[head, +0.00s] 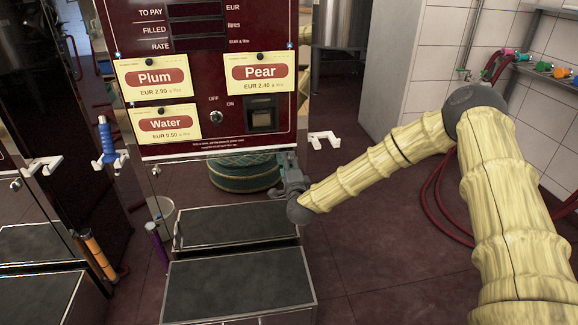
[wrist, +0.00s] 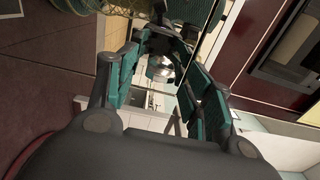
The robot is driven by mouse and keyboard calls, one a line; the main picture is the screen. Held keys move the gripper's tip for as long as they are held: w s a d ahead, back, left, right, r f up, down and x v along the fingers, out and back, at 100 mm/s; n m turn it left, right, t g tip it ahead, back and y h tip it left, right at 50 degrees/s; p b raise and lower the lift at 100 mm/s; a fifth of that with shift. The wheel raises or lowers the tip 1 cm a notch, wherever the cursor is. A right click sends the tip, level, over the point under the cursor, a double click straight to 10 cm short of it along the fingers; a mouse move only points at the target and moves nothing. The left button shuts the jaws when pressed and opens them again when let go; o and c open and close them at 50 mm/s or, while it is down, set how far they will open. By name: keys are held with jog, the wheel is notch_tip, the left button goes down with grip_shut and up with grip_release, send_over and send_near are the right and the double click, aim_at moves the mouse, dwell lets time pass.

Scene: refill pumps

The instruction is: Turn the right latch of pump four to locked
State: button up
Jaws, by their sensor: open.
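The middle pump (head: 215,85) has a dark red panel with Plum, Pear and Water cards. No pump number is readable, so I cannot tell whether it is pump four. My gripper (head: 288,168) is at the lower right corner of this pump, below the panel. In the wrist view, my gripper (wrist: 165,88) has its teal-padded fingers apart, with a round silver metal part (wrist: 160,70) showing between them. This may be the right latch; its setting is not clear. In the head view my gripper hides that spot. A small silver latch (head: 155,170) shows at the pump's lower left.
A dark-topped step (head: 240,285) stands in front of the pump. White brackets (head: 323,139) stick out at its sides, and a blue nozzle (head: 106,140) hangs at the left. Red hoses (head: 432,205) lie at the right. Floor right of the step is clear.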

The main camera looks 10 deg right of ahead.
jog(key=s, duration=1.1)
jog(key=shift+s+a, duration=0.35)
jog(key=shift+a, duration=0.1)
jog(key=s+a+f+n+g+y, duration=0.2)
jog(key=s+a+f+n+g, duration=0.15)
jog(key=s+f, duration=0.35)
jog(key=s+a+f+n+g+y, duration=0.2)
jog(key=s+a+f+n, duration=0.25)
jog(key=f, duration=0.45)
jog(key=s+f+n+g, duration=0.55)
jog(key=s+f, duration=0.55)
jog(key=s, duration=0.5)
jog(key=s+d+f+n+g+h, duration=0.1)
jog(key=s+d+n+g, duration=0.15)
jog(key=s, duration=0.45)
jog(key=s+d+f+n+g+h, duration=0.1)
jog(key=s+d+f+g, duration=0.1)
jog(key=s+d, duration=0.35)
jog(key=s+d+f+n+g, duration=0.1)
jog(key=s+d+n+g, duration=0.15)
jog(key=s, duration=0.65)
notch_tip(320, 180, up, 15)
jog(key=a+p, duration=0.1)
jog(key=p, duration=1.4)
jog(key=shift+f+m, duration=0.2)
jog(key=shift+m, duration=0.15)
